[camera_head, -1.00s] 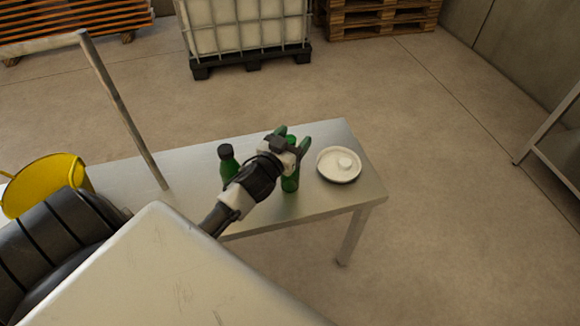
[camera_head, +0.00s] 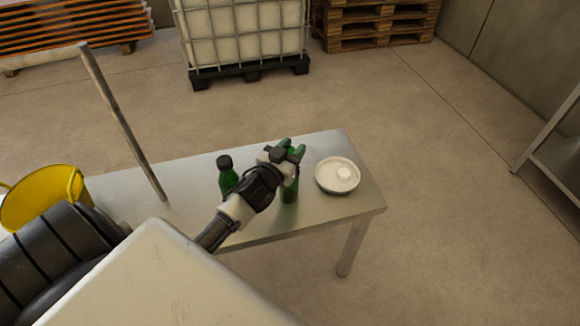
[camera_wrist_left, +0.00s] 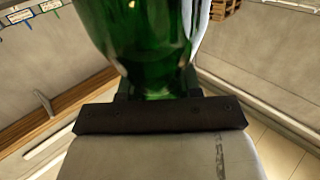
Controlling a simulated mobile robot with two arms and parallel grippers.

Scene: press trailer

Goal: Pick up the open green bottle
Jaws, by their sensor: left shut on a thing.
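Two green bottles stand on the metal table (camera_head: 330,213). One bottle (camera_head: 228,178) has a dark cap and stands to the left of my left gripper. The other green bottle (camera_head: 290,193) is partly hidden behind my left gripper (camera_head: 291,152), so its top is hard to make out. My left gripper is shut on this second bottle, around its upper part. In the left wrist view the green glass (camera_wrist_left: 145,40) fills the space in front of the gripper. My right gripper is not in view.
A white plate (camera_head: 325,184) with a small white item (camera_head: 344,172) lies right of the held bottle. A yellow bucket (camera_head: 35,203) and a metal post (camera_head: 122,122) are at the left. A caged white tank (camera_head: 240,35) and pallets (camera_head: 375,27) stand behind on the floor.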

